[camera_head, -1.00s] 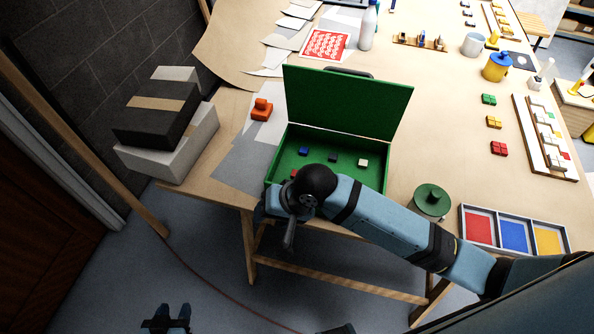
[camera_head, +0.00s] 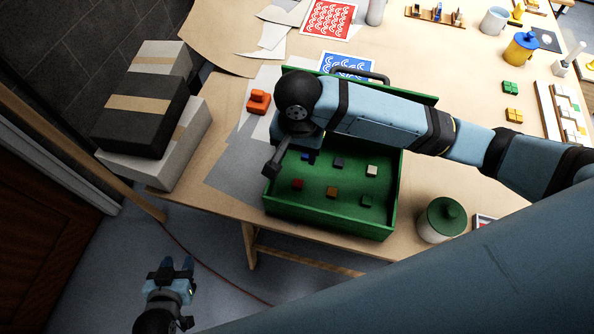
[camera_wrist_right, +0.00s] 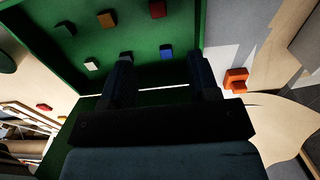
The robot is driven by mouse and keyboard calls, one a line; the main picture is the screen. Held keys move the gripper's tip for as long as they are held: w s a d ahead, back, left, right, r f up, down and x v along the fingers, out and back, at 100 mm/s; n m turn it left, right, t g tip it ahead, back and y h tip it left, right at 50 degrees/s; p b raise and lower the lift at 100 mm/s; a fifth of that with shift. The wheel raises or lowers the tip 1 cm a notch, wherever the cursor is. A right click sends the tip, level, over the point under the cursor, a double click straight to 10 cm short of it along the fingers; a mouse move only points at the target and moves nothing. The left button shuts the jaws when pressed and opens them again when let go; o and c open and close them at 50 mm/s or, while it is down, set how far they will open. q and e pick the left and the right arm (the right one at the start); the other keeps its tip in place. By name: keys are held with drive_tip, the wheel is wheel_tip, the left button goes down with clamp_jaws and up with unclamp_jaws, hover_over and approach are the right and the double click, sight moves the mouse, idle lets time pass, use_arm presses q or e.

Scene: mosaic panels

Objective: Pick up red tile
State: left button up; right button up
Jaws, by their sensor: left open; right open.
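A small red tile (camera_head: 297,184) lies in the front left part of the open green case (camera_head: 320,223). It also shows at the top of the right wrist view (camera_wrist_right: 158,9). My right gripper (camera_head: 275,160) is above the case's left side, behind the red tile. It is open and empty; in the right wrist view its fingers (camera_wrist_right: 160,70) are apart, with a blue tile (camera_wrist_right: 166,52) showing between them. The red tile is beyond the fingertips, apart from them. My left gripper (camera_head: 174,268) is open and empty, low at left, away from the table.
The case also holds blue (camera_head: 307,157), dark (camera_head: 338,163), white (camera_head: 371,171), brown (camera_head: 332,192) and green (camera_head: 366,200) tiles. An orange block (camera_head: 258,102) stands left of it, a green-lidded jar (camera_head: 441,220) right. My right arm covers part of the raised lid.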

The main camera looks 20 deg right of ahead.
hover_over(299, 179)
drive_tip(key=f, duration=0.4)
drive_tip(key=s+f, duration=0.1)
drive_tip(key=f, duration=0.1)
drive_tip(key=shift+a, duration=0.2)
drive_tip(key=shift+w+d+f+p, duration=0.1)
drive_tip(key=shift+w+f+p, duration=0.1)
drive_tip(key=shift+f, duration=0.3)
drive_tip(key=shift+w+f+p, duration=0.1)
drive_tip(key=shift+f+p, duration=0.05)
drive_tip(key=shift+f, duration=0.35)
drive_tip(key=f, duration=0.4)
drive_tip(key=shift+w+d+f+p, duration=0.1)
drive_tip(key=shift+w+f+p, duration=0.1)
drive_tip(key=shift+p, duration=0.15)
drive_tip(key=shift+c, duration=0.2)
drive_tip(key=c, duration=1)
